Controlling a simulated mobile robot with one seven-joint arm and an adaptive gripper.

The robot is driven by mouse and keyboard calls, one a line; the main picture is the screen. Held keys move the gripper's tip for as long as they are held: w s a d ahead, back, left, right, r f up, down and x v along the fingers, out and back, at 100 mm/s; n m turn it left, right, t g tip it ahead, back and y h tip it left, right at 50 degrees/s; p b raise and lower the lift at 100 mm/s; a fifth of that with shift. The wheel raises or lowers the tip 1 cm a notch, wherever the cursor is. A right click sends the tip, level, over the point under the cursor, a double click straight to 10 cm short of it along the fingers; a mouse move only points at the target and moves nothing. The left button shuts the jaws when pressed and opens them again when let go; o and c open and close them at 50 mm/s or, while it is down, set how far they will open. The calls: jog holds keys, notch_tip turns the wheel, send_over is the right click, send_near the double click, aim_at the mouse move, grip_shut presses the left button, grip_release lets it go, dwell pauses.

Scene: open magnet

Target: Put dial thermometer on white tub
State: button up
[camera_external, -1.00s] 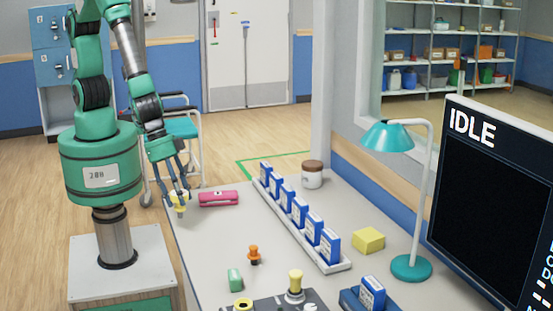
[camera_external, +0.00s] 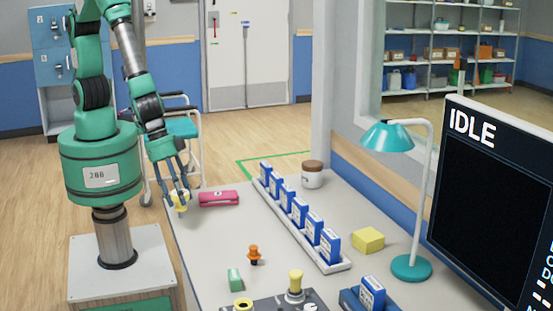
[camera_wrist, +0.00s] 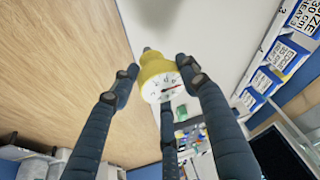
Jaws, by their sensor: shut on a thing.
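The dial thermometer is yellow with a white dial face; it shows at the table's left edge in the external view (camera_external: 181,203) and in the wrist view (camera_wrist: 158,72). My gripper (camera_external: 179,194) has its dark fingers closed around it, with the dial facing the wrist camera. I cannot tell whether the thermometer touches the table. The white tub (camera_external: 312,179), a white jar with a brown lid, stands upright at the far end of the table, to the right of my gripper. I cannot make out the tub in the wrist view.
A pink case (camera_external: 218,199) lies just right of my gripper. A white rack (camera_external: 335,265) of several blue boxes runs between the open tabletop and the wall side. A yellow block (camera_external: 368,240) and a teal lamp (camera_external: 410,268) stand farther right.

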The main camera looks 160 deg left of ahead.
jog(key=s+a+r+n+y+p, duration=0.1)
jog(key=s+a+r+n, duration=0.15)
jog(key=a, duration=0.45)
jog(key=s+a+r+n+g, duration=0.1)
jog(key=s+a, duration=0.3)
jog(key=a, duration=0.4)
jog(key=s+a+r+n+y+p, duration=0.1)
jog(key=s+a+r, duration=0.15)
jog(key=a, duration=0.45)
jog(key=s+a+r+n+g, duration=0.1)
jog(key=s+a+n, duration=0.1)
jog(key=s+a, duration=0.6)
jog(key=s+a+r+n+g+p, duration=0.1)
jog(key=s+a+r+n, duration=0.1)
jog(key=s+a, duration=0.5)
jog(key=shift+s+a+n+y, duration=0.3)
jog(key=shift+s+a+n, duration=0.1)
jog(key=shift+a, duration=0.4)
jog(key=shift+w+a+r, duration=0.1)
send_over(312, 164)
jog(key=shift+s+a+f, duration=0.2)
jog(key=shift+f, duration=0.55)
jog(key=shift+f, duration=0.1)
jog(key=shift+f+b, duration=0.45)
jog(key=shift+f, duration=1.2)
jog(key=shift+f, duration=0.2)
